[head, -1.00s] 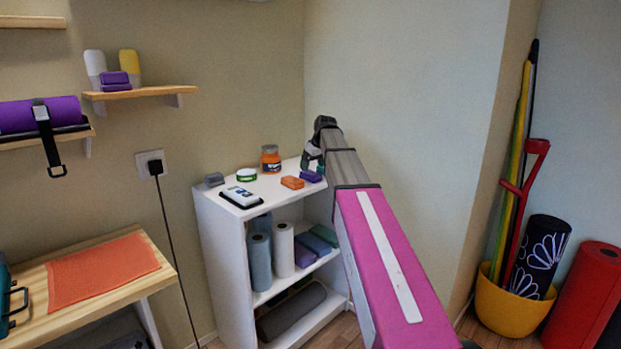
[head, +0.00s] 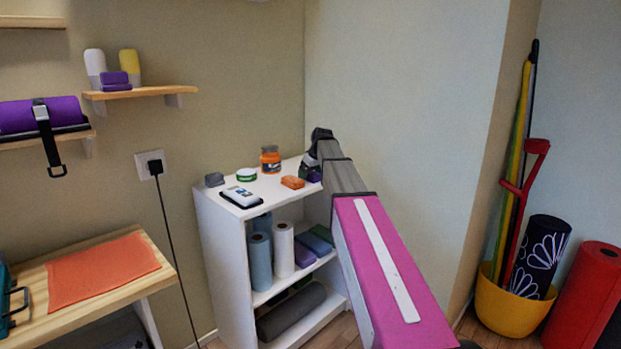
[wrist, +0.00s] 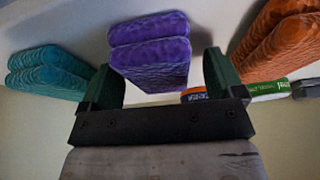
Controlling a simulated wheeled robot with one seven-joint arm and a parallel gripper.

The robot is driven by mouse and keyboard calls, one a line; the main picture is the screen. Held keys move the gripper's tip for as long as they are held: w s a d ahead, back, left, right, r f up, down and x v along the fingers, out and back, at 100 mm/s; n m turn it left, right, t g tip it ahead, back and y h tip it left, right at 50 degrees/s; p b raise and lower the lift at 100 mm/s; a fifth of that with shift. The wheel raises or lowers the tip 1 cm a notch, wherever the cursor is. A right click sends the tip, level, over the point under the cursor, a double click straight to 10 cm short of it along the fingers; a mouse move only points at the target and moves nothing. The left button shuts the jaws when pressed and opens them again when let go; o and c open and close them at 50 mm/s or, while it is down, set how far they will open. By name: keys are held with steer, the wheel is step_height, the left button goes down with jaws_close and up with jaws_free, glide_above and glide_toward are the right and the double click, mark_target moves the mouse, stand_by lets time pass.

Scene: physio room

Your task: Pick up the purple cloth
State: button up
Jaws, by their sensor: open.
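The purple cloth (wrist: 150,50) is a folded, two-layered bundle on the white shelf unit's top. In the wrist view it lies between the two dark green fingers of my gripper (wrist: 160,68), with a gap visible on the right side. My gripper is open and not closed on it. In the head view my gripper (head: 311,166) is at the back right of the shelf top, and only a small part of the purple cloth (head: 314,177) shows beneath it.
An orange folded cloth (wrist: 280,42) lies right of the purple one in the wrist view, a teal one (wrist: 48,70) left. The shelf top also holds an orange jar (head: 270,160), a green-rimmed tin (head: 246,174) and a white device (head: 240,196). A wall stands close behind.

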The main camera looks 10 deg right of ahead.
steer(key=shift+f, duration=0.1)
steer(key=c, duration=1)
steer(key=shift+r, duration=0.5)
step_height(320, 180, up, 4)
steer(key=shift+a, duration=0.15)
steer(key=s+a+r, duration=0.2)
steer(key=a+r, duration=0.4)
steer(key=a, duration=0.5)
steer(key=shift+s+r, duration=0.2)
steer(key=shift+s, duration=0.15)
